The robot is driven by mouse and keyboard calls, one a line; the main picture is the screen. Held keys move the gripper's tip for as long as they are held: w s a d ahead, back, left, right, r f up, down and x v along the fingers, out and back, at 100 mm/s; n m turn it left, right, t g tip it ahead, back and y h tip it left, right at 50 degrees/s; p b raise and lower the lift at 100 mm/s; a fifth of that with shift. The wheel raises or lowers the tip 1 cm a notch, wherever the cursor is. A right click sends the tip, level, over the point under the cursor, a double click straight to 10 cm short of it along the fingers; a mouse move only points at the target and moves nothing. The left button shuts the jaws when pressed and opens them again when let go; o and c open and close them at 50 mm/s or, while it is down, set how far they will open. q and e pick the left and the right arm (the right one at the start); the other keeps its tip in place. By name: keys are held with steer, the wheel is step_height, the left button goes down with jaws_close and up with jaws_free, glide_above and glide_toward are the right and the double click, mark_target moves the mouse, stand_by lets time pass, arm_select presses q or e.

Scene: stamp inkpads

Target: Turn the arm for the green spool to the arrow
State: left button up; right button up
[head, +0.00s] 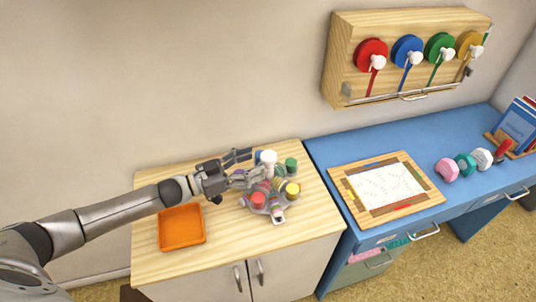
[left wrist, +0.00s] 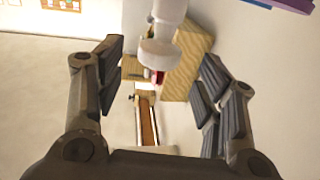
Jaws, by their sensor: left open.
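A small stand with several coloured spools on short arms stands on the light wooden cabinet top. Its green spool (head: 291,165) is at the back right, a yellow spool (head: 292,189) at the right and a red spool (head: 258,200) at the front. A white knob (head: 267,158) tops it near the back. My left gripper (head: 246,168) is open, just left of the white knob, and hides part of the stand. In the left wrist view a white knob (left wrist: 160,52) shows between the spread fingers, not clasped. I cannot make out an arrow. My right gripper is out of view.
An orange tray (head: 182,228) lies on the cabinet top (head: 230,248), below my left arm. A blue desk (head: 345,148) to the right bears a framed sheet (head: 388,187) and several coloured rolls. A wall box (head: 350,40) holds red, blue, green and yellow discs.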

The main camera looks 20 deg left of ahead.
mark_target(268, 158)
arm_select(q)
steer(key=p+x, duration=0.1)
steer(key=x, duration=0.4)
steer(key=shift+w+d, duration=0.2)
steer(key=shift+f, duration=0.1)
jaws_close()
